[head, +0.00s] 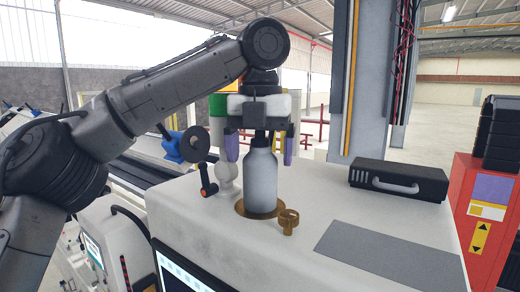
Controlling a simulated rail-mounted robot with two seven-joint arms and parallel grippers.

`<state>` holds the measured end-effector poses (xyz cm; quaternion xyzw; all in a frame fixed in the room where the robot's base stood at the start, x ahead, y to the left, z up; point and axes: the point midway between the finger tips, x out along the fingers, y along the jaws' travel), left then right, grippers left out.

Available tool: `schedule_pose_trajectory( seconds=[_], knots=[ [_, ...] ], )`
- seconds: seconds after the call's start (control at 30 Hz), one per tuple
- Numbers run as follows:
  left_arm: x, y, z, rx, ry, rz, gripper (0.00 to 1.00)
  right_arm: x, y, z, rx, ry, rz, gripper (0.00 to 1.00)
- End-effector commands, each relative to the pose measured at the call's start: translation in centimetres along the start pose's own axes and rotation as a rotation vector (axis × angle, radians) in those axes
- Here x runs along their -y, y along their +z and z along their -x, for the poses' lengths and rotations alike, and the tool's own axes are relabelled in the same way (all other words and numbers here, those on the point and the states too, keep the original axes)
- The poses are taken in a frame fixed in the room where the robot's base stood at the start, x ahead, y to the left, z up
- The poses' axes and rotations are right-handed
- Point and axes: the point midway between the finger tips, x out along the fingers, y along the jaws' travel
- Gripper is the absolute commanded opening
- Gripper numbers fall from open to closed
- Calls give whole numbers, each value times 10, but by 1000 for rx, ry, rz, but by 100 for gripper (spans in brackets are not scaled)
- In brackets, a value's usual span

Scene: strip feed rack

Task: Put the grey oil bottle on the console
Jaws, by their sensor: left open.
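The grey oil bottle (259,180) stands upright on the white console top (335,192), at a round brass-coloured ring (241,208). Its base overlaps the ring in the picture; I cannot tell whether it sits in it or on it. My left gripper (260,146) is above the bottle, pointing down. Its two purple-tipped fingers are apart, one on each side of the bottle's neck and shoulder, and it is open. My right gripper does not show.
A brass knob (288,220) stands just in front of the bottle. A black-handled lever (207,180) and a pale rounded fitting are to its left. A dark grey case (398,180) with a handle lies at the back right. A flat grey panel (385,252) covers the front right.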

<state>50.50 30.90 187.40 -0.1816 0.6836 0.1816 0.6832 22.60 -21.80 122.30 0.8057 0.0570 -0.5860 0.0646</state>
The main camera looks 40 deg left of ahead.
Motion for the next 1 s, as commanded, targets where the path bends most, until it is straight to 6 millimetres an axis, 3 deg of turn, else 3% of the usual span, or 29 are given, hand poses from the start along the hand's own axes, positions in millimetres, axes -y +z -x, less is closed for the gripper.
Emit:
schedule_pose_trajectory(
  seconds=[0.17,0.4,1.0],
  knots=[
    [1,0,6,1,2,0,87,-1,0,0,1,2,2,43],
    [0,-1,33,6,0,4,87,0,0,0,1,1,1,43],
    [0,0,58,1,0,0,87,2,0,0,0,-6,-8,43]
  ],
)
